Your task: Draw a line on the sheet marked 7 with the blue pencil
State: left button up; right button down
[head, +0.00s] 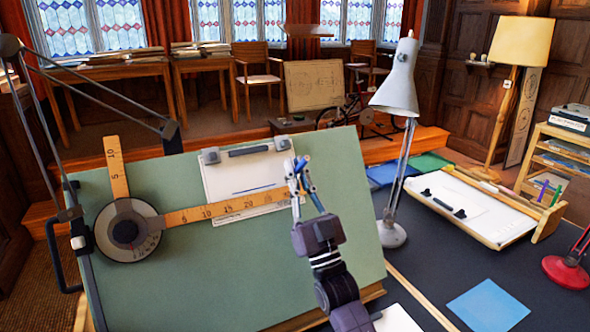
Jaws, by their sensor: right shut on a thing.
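A white sheet (225,180) is clipped at the upper part of the tilted green drafting board (200,285). A dark clip bar (248,151) lies across its top edge. A short bluish line shows on the sheet, just above the orange ruler (228,207). No number 7 is legible. My right gripper (299,176) is at the sheet's right edge in the picture, shut on a slim blue pencil (317,203). The gripper partly hides the pencil, and I cannot tell whether its tip touches the sheet. My left gripper is not in view.
The drafting machine's round head (126,230) and rulers lie on the board's left. A grey desk lamp (396,80) stands close right of the board. Another board with a sheet (465,212), a blue square (488,305) and a red lamp base (567,271) are on the dark table.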

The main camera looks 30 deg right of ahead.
aim_at(308, 161)
jog(key=s+r+p, duration=0.1)
jog(key=r+p, duration=0.1)
jog(key=s+r+p, duration=0.2)
jog(key=shift+a, duration=0.1)
jog(key=shift+s+r+p, duration=0.7)
jog(key=shift+r+p, duration=0.15)
jog(key=shift+p, duration=0.15)
jog(key=shift+f, duration=0.1)
